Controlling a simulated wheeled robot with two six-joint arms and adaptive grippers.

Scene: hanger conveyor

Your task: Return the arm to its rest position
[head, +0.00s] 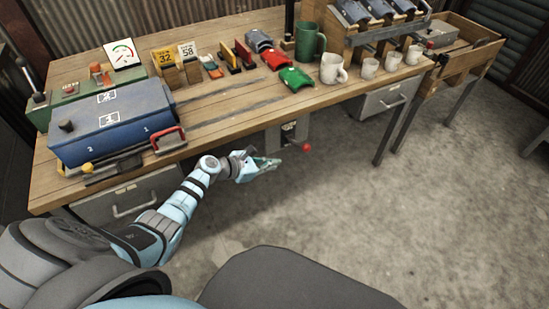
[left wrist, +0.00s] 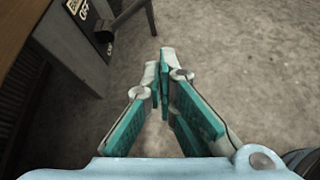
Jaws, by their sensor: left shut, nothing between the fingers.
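My left arm comes in from the left in the head view. Its gripper (head: 272,163) hangs in front of the workbench's front edge, lower than the bench top and close to a grey box with a red knob. In the left wrist view the gripper (left wrist: 163,72) has its teal-padded fingers together at the tips, with nothing between them. Bare concrete floor shows beyond the fingertips. My right gripper is not in either view.
The concrete floor (head: 400,230) at right is clear.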

